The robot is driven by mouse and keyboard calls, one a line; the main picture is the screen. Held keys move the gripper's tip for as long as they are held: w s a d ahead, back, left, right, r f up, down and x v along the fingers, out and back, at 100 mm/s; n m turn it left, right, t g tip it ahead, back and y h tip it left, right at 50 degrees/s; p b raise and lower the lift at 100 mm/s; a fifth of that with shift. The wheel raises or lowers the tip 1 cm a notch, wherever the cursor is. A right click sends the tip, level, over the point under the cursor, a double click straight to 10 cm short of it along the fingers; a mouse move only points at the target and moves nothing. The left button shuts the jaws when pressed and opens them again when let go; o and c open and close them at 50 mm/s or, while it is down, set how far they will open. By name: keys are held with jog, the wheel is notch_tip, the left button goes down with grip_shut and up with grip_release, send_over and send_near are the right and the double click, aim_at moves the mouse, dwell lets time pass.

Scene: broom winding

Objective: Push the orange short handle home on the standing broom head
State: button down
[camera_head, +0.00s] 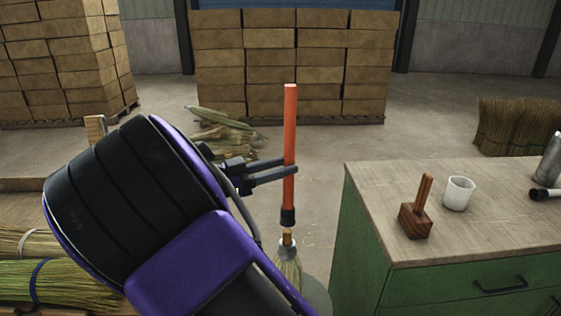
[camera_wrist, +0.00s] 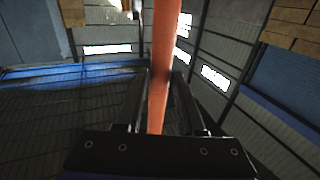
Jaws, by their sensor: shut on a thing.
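The orange short handle (camera_head: 290,125) stands upright in the head view, with a black socket (camera_head: 288,217) at its lower end. My gripper (camera_head: 290,171) is shut on the handle at about its middle. In the wrist view the handle (camera_wrist: 162,60) runs up between the two fingers of my gripper (camera_wrist: 162,105). The standing broom head (camera_head: 288,265) is straw-coloured with a short wooden stub (camera_head: 287,237) on top. The stub's tip shows just under the black socket; I cannot tell whether they touch. My arm hides part of the broom head's lower left.
A green workbench (camera_head: 365,215) stands to the right, holding a wooden mallet (camera_head: 416,220), a white cup (camera_head: 458,193) and a metal flask. Straw bundles (camera_head: 60,281) lie at lower left. Stacked boxes (camera_head: 290,65) stand at the back. The floor behind the handle is mostly clear.

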aim_at(282, 191)
jog(key=shift+f+b, duration=2.2)
jog(key=shift+f, duration=0.35)
jog(key=shift+f+b, duration=0.8)
jog(key=shift+f, duration=0.05)
jog(key=shift+c, duration=2.2)
grip_release()
